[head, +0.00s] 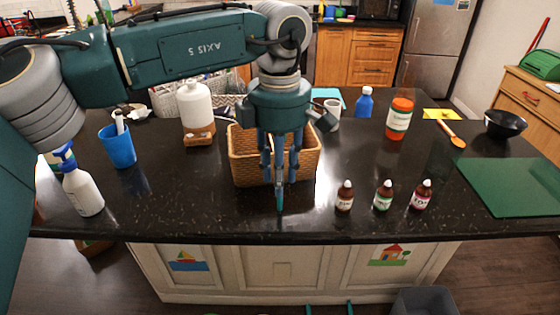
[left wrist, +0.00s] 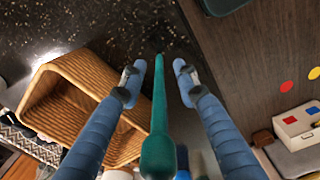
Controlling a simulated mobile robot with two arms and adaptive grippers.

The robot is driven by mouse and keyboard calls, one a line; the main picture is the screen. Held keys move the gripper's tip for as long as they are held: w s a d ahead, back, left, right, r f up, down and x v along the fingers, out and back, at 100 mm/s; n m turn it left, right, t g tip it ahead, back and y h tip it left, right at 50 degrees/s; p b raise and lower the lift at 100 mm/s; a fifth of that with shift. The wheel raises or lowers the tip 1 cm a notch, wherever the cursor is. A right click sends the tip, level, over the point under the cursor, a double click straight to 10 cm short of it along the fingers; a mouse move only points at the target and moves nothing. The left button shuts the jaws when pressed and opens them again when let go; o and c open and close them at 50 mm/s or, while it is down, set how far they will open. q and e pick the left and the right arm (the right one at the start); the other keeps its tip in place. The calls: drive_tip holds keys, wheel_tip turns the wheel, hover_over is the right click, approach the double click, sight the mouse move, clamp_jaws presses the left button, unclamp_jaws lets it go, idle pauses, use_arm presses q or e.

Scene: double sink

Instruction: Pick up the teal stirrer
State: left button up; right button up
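The teal stirrer (left wrist: 159,115) is a slim rod with a rounded, thicker end low in the left wrist view. It runs up the middle of that view and narrows to a tip. My left gripper (left wrist: 160,72) has its blue fingers apart on both sides of the stirrer, with gaps visible between. In the head view, the left gripper (head: 279,180) points down in front of the wicker basket. The stirrer (head: 280,198) shows there below the fingers, over the black counter. I cannot tell whether its tip touches the counter. My right gripper is not in view.
The wicker basket (head: 245,170) stands close behind the left gripper. Several small dropper bottles, including one with a green label (head: 383,197), stand to the right. A blue cup (head: 119,150) and spray bottle (head: 82,190) are left. The counter's front edge (head: 290,239) is near.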

use_arm(q)
drive_tip(key=shift+w+f, duration=0.1)
drive_tip(key=shift+f, duration=0.8)
clamp_jaws()
drive_tip(key=shift+r, duration=0.15)
